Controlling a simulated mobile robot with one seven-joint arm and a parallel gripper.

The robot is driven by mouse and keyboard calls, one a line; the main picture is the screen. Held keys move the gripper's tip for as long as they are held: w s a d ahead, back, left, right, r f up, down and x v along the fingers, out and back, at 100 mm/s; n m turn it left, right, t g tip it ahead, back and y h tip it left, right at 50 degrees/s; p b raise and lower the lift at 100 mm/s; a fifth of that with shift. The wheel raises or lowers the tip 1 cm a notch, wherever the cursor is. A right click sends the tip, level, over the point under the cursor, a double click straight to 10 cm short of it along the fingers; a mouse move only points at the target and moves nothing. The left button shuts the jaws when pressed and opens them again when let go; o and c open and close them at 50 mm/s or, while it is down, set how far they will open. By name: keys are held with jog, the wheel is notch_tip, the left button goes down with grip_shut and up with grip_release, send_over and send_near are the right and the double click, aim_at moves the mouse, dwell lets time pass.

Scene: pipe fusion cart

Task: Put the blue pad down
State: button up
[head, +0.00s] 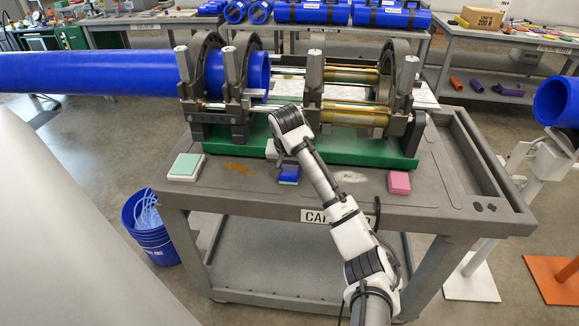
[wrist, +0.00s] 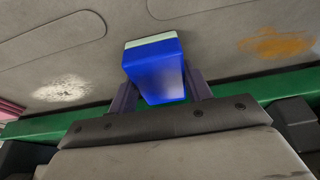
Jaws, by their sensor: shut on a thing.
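The blue pad (head: 289,174) is a small block with a pale layer along one face. In the head view it is at the front part of the cart top (head: 440,200), just before the green base of the pipe machine. My gripper (head: 287,166) is shut on it, mostly hidden behind my own arm. In the wrist view the blue pad (wrist: 156,72) sits between the two dark fingers of my gripper (wrist: 160,88), one at each side. I cannot tell whether the pad touches the cart top.
A pale green and white pad (head: 185,167) lies left, a pink pad (head: 399,182) right. A brown stain (head: 239,166) and a whitish patch (head: 350,177) mark the cart top. The green machine base (head: 370,153) stands close behind. Bare surface lies around the held pad.

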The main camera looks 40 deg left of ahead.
jog(key=o, duration=1.3)
jog(key=shift+f, duration=0.1)
jog(key=shift+o, duration=0.2)
